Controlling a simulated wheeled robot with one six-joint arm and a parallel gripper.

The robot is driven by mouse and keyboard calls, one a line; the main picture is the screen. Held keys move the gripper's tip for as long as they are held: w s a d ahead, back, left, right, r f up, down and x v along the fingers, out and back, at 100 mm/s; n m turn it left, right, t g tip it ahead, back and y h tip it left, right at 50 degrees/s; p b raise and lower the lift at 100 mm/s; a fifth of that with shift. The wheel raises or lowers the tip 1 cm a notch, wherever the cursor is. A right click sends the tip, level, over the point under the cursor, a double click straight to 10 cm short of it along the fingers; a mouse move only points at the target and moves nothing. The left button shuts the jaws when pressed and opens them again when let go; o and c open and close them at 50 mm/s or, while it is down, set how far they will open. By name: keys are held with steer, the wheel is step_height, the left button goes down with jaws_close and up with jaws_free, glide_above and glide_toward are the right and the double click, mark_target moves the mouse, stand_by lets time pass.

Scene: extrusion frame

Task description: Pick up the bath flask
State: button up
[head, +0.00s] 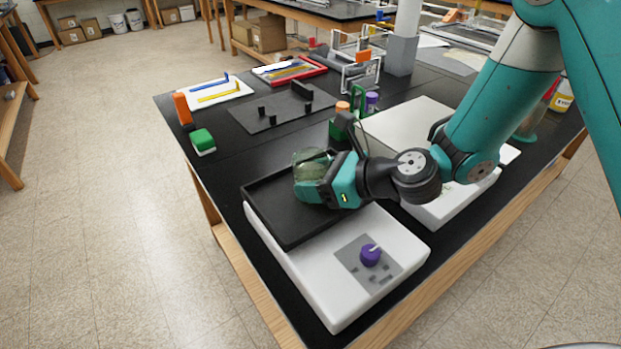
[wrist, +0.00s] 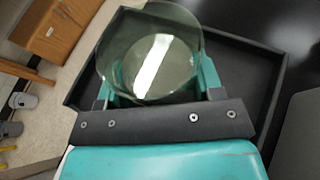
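The bath flask (head: 313,163) is greenish clear glass and stands over the black tray of the white bath unit in the head view. In the wrist view the flask (wrist: 150,55) fills the space between the two teal fingers. My gripper (head: 318,184) is at the flask, with one finger on each side of it. In the wrist view my gripper (wrist: 158,88) has its fingers close against the glass. I cannot tell whether they press on it or whether the flask's base rests on the tray floor, which is partly hidden.
The black tray (head: 274,223) has a raised rim around the flask. The white bath unit (head: 322,292) has a purple knob (head: 370,255) at its front. A green and white block (head: 202,142) and a dark plate with pegs (head: 262,120) lie behind. A flat white unit (head: 408,124) stands to the right.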

steer(key=c, duration=0.4)
steer(key=shift+c, duration=0.2)
steer(key=shift+r, duration=0.15)
